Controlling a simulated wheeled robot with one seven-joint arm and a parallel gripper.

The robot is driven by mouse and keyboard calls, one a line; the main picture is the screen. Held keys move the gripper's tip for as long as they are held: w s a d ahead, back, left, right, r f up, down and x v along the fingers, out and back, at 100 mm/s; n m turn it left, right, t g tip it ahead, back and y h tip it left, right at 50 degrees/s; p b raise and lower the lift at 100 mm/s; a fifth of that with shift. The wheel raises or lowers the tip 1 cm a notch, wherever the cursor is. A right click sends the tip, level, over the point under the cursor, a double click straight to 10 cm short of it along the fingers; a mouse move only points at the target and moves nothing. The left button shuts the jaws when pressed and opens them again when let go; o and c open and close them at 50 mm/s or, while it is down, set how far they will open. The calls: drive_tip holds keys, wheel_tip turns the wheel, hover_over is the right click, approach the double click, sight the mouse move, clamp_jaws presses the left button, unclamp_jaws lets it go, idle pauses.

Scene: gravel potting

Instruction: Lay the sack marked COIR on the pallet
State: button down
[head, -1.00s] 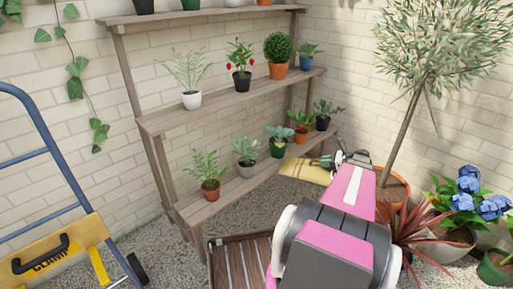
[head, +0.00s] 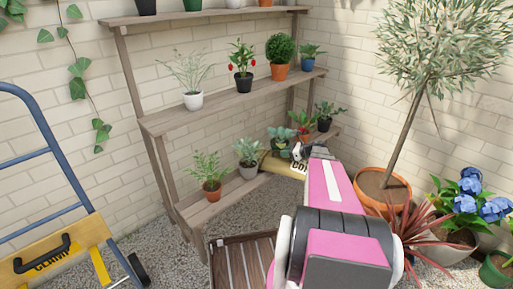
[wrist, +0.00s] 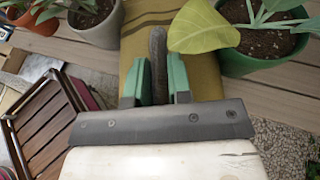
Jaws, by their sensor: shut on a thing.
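The tan sack (head: 283,166) is by the lower shelf, beside a green pot, with letters starting "CO" partly showing. My arm hides its right end. My gripper (head: 314,152) is at the sack. In the wrist view, the green fingers of my gripper (wrist: 158,78) are shut on a dark handle on the sack (wrist: 200,80). I cannot tell whether the sack touches the shelf. The slatted wooden pallet (head: 240,262) lies on the gravel at the bottom centre, partly hidden by my arm; its slats also show at left in the wrist view (wrist: 40,125).
The wooden shelf (head: 215,205) holds several potted plants; in the wrist view, pots flank the sack closely, and a leaf (wrist: 203,30) overhangs it. A blue hand truck (head: 50,140) with a yellow load (head: 60,250) stands left. A potted tree (head: 383,190) stands right.

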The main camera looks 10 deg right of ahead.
approach(257, 152)
drive_tip(key=w+a, duration=0.1)
drive_tip(key=a, duration=0.1)
drive_tip(key=w+a, duration=0.2)
drive_tip(key=a, duration=0.1)
drive_tip(key=w+a+r, duration=0.1)
drive_tip(key=w+a, duration=0.1)
drive_tip(key=shift+w+a, duration=0.15)
drive_tip(key=shift+a, duration=0.15)
drive_tip(key=shift+w+a+f, duration=0.1)
drive_tip(key=shift+w+a, duration=0.05)
drive_tip(key=shift+a, duration=0.05)
drive_tip(key=shift+f, duration=0.15)
drive_tip(key=shift+d+f, duration=0.1)
drive_tip(key=shift+f, duration=0.05)
drive_tip(key=c, duration=1.1)
unclamp_jaws()
drive_tip(key=shift+o, duration=0.2)
